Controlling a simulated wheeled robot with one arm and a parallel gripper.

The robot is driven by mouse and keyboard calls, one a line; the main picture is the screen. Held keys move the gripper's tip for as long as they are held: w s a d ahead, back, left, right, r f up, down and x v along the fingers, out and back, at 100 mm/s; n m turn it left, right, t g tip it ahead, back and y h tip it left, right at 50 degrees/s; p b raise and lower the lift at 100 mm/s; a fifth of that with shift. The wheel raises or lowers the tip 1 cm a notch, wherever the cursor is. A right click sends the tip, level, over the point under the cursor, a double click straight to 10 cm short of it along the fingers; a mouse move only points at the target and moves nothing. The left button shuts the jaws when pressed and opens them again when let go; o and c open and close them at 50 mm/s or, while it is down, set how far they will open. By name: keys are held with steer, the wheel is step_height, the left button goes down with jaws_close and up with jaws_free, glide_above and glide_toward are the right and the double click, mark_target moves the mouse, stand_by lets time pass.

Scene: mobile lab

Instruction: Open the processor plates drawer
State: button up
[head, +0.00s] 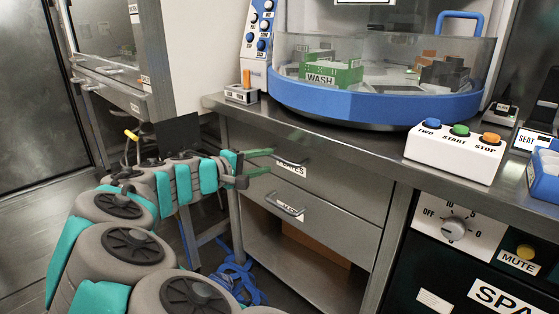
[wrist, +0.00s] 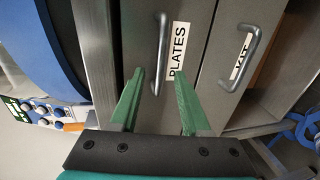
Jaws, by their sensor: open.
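The plates drawer (head: 335,190) is the upper metal drawer under the counter and looks shut. In the wrist view its front (wrist: 197,35) stands sideways, with a PLATES label (wrist: 178,52) beside its dark bar handle (wrist: 160,50). The handle also shows in the head view (head: 291,161). My gripper (head: 270,161) is open, its green fingers pointing at this drawer. In the wrist view the handle lies between the two fingertips (wrist: 160,73). I cannot tell whether a finger touches it. In the head view the fingers partly cover the label.
A second drawer (head: 330,222) with its own handle (head: 286,208) is just below. An open shelf (head: 300,280) and blue tangled cable (head: 238,278) are lower down. A blue-rimmed round machine (head: 380,100) and white button box (head: 455,155) stand on the counter (head: 345,147).

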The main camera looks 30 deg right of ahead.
mark_target(277, 159)
steer(key=x, duration=0.6)
steer(key=shift+s, duration=0.1)
jaws_close()
stand_by(1.3)
